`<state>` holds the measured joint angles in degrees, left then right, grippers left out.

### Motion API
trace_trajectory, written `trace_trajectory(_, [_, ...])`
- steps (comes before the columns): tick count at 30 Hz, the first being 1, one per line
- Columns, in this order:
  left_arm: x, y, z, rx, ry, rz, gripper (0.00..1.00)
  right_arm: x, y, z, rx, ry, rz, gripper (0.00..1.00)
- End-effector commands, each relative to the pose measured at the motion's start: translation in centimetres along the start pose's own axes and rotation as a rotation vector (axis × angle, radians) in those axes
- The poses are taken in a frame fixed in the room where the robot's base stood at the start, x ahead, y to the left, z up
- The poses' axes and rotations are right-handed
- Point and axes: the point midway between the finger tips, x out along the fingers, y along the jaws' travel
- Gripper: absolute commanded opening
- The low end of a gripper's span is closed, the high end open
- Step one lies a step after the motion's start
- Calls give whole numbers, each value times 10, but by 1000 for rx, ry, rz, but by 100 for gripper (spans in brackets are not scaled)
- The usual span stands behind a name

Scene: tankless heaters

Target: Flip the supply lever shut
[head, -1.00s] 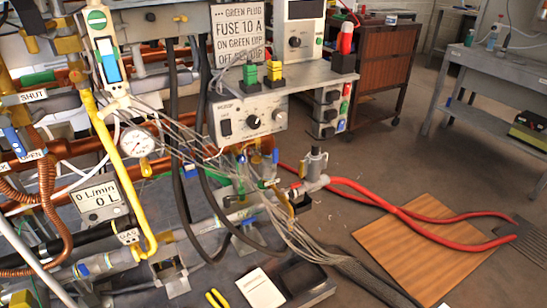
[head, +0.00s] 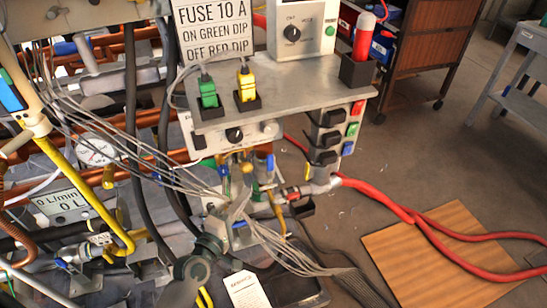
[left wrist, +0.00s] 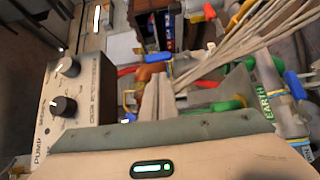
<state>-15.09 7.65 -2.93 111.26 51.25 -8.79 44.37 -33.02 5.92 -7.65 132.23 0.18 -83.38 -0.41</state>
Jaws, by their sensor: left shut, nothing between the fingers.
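My left gripper (head: 232,212) reaches in from the bottom of the head view, among loose grey cables and pipe fittings below the pump control box. In the left wrist view its fingers (left wrist: 156,98) are shut with nothing between them, pointing at a cluster of pipes and valves. Several small levers are there: a blue one (left wrist: 295,86) at right, a green one (left wrist: 229,104) and a blue one (left wrist: 128,117) by the fingers. In the head view a blue lever (head: 270,166) stands behind the gripper. I cannot tell which is the supply lever. My right gripper is not in view.
The pump box (left wrist: 75,105) stands close left of the fingers in the wrist view. Grey cables (head: 120,155) hang across the work area. A shelf (head: 290,95) with green and yellow plugs overhangs it.

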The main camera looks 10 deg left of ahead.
Motion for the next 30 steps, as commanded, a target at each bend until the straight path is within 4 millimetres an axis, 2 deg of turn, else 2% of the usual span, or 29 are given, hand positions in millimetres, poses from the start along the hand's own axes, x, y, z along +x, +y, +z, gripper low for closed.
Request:
trace_trajectory(3, [2,2,-5,-25,14,11,0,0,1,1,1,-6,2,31])
trace_trajectory(17, [6,3,-5,-24,14,12,0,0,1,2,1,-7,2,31])
trace_trajectory(23, [24,4,-5,-24,13,13,0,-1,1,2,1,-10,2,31])
trace_trajectory(30, [59,4,-6,-23,14,12,0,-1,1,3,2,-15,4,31])
